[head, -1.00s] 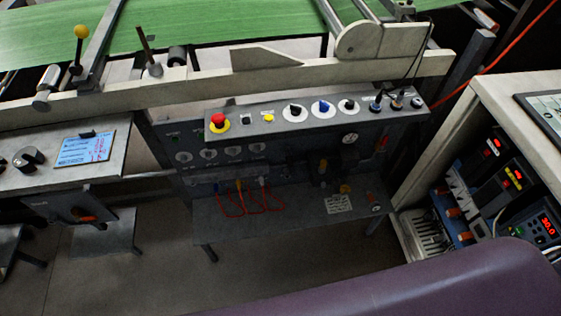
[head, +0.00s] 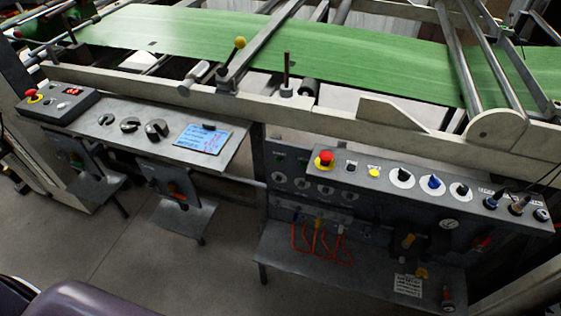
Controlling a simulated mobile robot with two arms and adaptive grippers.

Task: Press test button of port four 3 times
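A grey control panel (head: 320,211) stands below the machine's beam at centre right. Its face carries a row of several small pale round fittings (head: 302,184), with red looped cables (head: 318,245) hanging below them. I cannot read any port numbers, and I cannot tell which fitting is port four or its test button. The sloped console top above holds a red mushroom button (head: 324,158), a yellow button (head: 374,173) and several knobs, one of them a blue knob (head: 434,182). Neither of my grippers shows in the head view.
A second grey console (head: 150,135) on the left carries black knobs and a blue note (head: 203,138). Green sheet (head: 300,45) runs across the machine behind the beam. The floor (head: 150,265) in front is mostly open.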

